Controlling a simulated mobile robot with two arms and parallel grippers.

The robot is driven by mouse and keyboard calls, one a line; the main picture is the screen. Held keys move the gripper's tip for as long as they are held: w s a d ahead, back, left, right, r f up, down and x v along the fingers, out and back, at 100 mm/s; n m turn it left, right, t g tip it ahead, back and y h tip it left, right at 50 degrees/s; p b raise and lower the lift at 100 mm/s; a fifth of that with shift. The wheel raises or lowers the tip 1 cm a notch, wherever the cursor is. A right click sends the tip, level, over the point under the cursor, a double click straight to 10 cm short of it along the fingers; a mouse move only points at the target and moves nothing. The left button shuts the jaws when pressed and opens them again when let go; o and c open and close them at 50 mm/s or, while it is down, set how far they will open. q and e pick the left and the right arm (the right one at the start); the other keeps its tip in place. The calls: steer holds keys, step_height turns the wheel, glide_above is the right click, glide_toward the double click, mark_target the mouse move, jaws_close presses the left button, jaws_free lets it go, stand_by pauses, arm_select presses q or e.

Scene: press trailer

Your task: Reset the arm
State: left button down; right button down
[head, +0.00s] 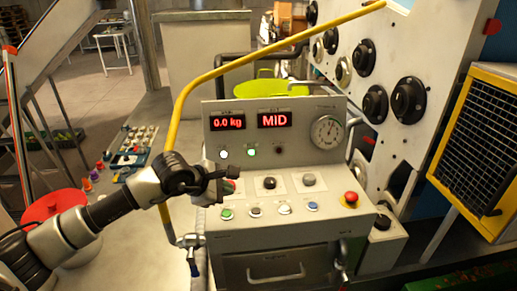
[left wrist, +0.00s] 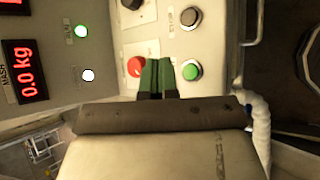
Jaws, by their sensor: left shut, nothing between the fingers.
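My left arm reaches in from the left in the head view. Its gripper (head: 228,172) is over the left end of the control panel (head: 330,222), at the upper button row. In the left wrist view the green-tipped fingers (left wrist: 157,76) are together and empty. They appear between a red button (left wrist: 136,66) and a green button (left wrist: 191,71); I cannot tell whether they touch either. The gripper partly hides the panel's upper left corner in the head view. My right gripper is not in view.
A red emergency button (head: 351,198) is at right. A red round lid (head: 54,205) is at left.

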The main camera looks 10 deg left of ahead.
arm_select(q)
steer(key=s+d+r+n+t+h, duration=0.5)
steer(key=s+d+r+n+h, duration=0.3)
steer(key=s+d+n+h, duration=0.3)
steer(key=a+f+n+t+y, duration=0.4)
steer(key=n+y, duration=0.4)
steer(key=n, duration=0.6)
steer(key=a+f+n+t+y, duration=0.3)
steer(key=a+n+y, duration=0.45)
steer(key=n, duration=0.65)
steer(key=s+a+f+n+g+y, duration=0.3)
steer(key=s+f+n+g, duration=0.3)
steer(key=f, duration=0.2)
steer(key=s+f+n+g+h, duration=0.1)
steer(key=s+f+n+g, duration=0.3)
steer(key=s, duration=0.5)
steer(key=s+f+n+g+h, duration=0.1)
steer(key=s+f+n+g, duration=0.1)
steer(key=s+f+g, duration=0.5)
step_height(320, 180, down, 25)
steer(key=s+b, duration=0.1)
steer(key=b, duration=0.1)
steer(key=s+a+f+g+b, duration=0.1)
steer(key=s+a+f, duration=0.2)
steer(key=s+f, duration=1.4)
step_height(320, 180, down, 2)
steer(key=shift+f+m, duration=0.15)
steer(key=shift+m, duration=0.25)
